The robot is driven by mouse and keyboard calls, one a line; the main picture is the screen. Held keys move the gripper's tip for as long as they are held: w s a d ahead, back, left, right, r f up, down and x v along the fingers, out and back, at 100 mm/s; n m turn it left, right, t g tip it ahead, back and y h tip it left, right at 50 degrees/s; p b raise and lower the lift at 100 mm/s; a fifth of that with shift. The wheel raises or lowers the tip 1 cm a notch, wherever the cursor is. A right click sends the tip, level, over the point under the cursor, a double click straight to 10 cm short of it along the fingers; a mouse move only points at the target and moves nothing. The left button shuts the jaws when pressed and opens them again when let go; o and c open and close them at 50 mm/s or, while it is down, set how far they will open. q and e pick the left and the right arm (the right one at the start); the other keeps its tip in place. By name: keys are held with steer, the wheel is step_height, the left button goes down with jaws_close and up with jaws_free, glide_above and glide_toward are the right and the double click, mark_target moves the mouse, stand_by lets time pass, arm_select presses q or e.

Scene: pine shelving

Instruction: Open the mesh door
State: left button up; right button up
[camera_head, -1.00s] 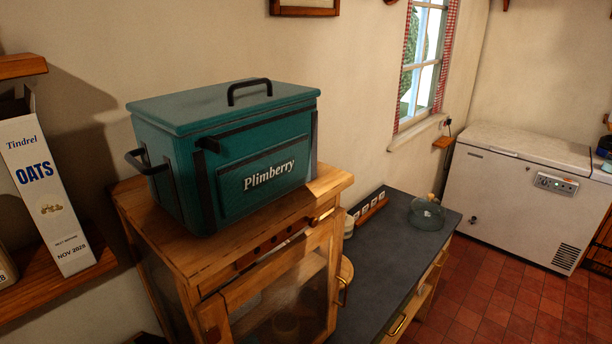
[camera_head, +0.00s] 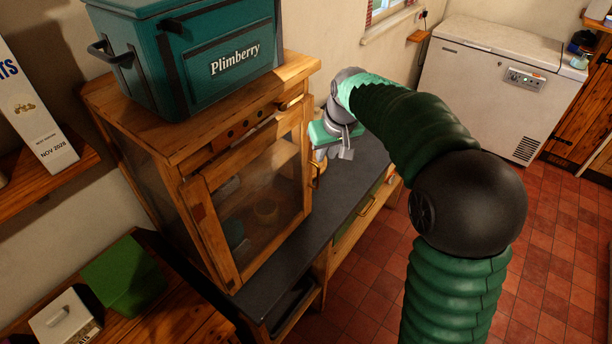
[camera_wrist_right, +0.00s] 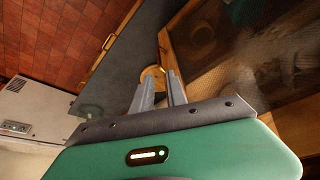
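The mesh door (camera_head: 212,232) is a wood-framed panel on the front of a small pine cabinet, and it appears shut. My right gripper (camera_head: 325,156) is beside the handle, at the door's right edge. Whether a finger touches the handle cannot be told. My left gripper is not in view.
A teal Plimberry box (camera_head: 225,55) stands on the cabinet top. The dark counter (camera_head: 265,287) runs under and beside the cabinet, with brass-handled drawers below. A green box (camera_head: 122,277) sits at lower left. A white chest freezer (camera_head: 480,85) stands at the back right.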

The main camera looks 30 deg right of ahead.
steer(key=p, duration=0.2)
glide_above(317, 187)
steer(key=f, duration=1.3)
steer(key=shift+d, duration=0.2)
steer(key=shift+w+f, duration=0.3)
steer(key=shift+f, duration=0.15)
steer(key=shift+s+r, duration=0.1)
jaws_close()
